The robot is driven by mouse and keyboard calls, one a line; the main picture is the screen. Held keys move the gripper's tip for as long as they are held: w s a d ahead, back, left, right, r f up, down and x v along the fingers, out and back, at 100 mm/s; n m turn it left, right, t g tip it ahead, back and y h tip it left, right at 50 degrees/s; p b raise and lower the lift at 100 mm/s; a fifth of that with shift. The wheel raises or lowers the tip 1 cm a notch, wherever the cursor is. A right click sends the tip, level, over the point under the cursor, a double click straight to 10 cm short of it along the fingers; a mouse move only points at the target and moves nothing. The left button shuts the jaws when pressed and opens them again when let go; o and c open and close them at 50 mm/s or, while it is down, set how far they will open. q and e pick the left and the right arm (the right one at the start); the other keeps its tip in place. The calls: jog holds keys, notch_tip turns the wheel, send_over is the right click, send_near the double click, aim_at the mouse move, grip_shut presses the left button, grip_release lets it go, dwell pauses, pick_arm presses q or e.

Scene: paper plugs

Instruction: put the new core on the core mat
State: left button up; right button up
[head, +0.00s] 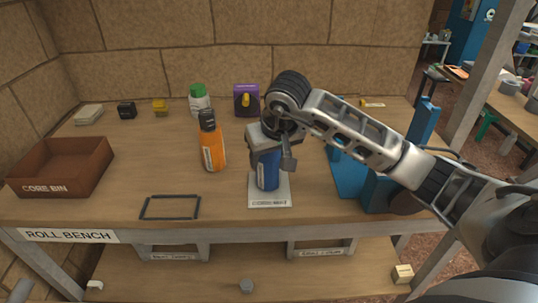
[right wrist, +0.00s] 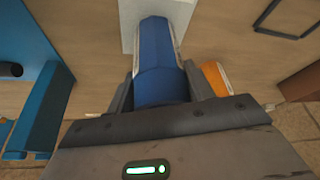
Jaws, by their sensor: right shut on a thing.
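A blue cylinder with a pale label (head: 267,172), which seems to be the new core, is upright in my right gripper (head: 280,150). The gripper is shut around its upper part. It also fills the middle of the right wrist view (right wrist: 160,70). Its lower end is over a pale mat (head: 270,201) with a small label at the front edge, too small to read; this may be the core mat. I cannot tell whether the cylinder touches it. The mat shows at the top of the right wrist view (right wrist: 128,30). My left gripper is not in view.
An orange bottle (head: 213,150) stands close left of the cylinder. A dark rectangular frame (head: 170,207) lies front left, and a brown core bin (head: 60,168) stands far left. A blue fixture (head: 350,178) is at the right. Small items line the back.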

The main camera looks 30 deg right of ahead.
jog(key=shift+f, duration=0.3)
jog(key=shift+f, duration=0.15)
jog(key=o, duration=1)
